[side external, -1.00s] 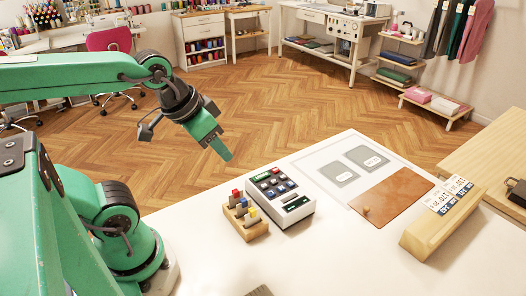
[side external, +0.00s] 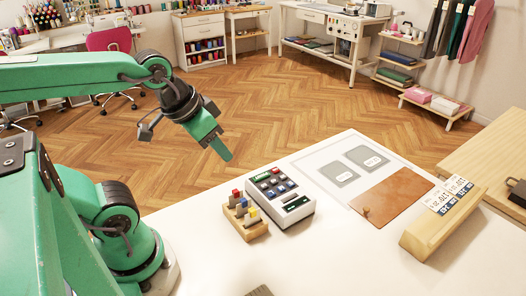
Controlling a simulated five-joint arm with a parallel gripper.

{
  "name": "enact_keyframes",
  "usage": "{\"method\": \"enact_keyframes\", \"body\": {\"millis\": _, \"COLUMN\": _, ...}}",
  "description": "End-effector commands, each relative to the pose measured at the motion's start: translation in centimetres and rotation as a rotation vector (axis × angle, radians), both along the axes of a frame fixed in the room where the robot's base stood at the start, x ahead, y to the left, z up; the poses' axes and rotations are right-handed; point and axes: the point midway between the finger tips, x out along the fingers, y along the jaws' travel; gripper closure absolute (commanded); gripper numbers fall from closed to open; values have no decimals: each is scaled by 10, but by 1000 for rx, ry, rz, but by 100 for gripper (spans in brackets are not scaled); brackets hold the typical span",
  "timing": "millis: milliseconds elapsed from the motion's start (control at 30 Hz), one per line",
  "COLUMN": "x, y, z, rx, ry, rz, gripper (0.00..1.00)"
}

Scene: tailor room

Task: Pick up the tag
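My gripper (side external: 220,148) hangs in the air left of the white table, pointing down and to the right. Only one green finger shape shows, so I cannot tell whether it is open or shut. No object shows at its tip. White printed tags (side external: 449,197) with large digits stand in a wooden holder (side external: 428,237) at the table's right. I cannot tell which of these is the task's tag. My gripper is well apart from all of them.
A white keypad device (side external: 296,207) and a wooden block with coloured pegs (side external: 250,229) stand mid-table. The white table's (side external: 350,258) front is mostly bare. A wooden surface (side external: 492,150) adjoins at the right.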

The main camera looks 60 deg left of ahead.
Motion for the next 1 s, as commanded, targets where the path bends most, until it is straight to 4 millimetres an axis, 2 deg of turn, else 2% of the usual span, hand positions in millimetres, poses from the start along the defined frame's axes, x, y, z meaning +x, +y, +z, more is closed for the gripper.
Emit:
{"method": "enact_keyframes", "body": {"millis": 333, "x": 0, "y": 0, "z": 0, "rx": 0, "ry": 0, "rz": 0, "gripper": 64}}
{"method": "enact_keyframes", "body": {"millis": 367, "x": 0, "y": 0, "z": 0, "rx": 0, "ry": 0, "rz": 0, "gripper": 62}}
{"method": "enact_keyframes", "body": {"millis": 500, "x": 0, "y": 0, "z": 0, "rx": 0, "ry": 0, "rz": 0, "gripper": 35}}
{"method": "enact_keyframes", "body": {"millis": 833, "x": 0, "y": 0, "z": 0, "rx": 3, "ry": 2, "rz": -5, "gripper": 35}}
{"method": "enact_keyframes", "body": {"millis": 1000, "x": 4, "y": -1, "z": -4, "rx": 30, "ry": 25, "rz": -62, "gripper": 35}}
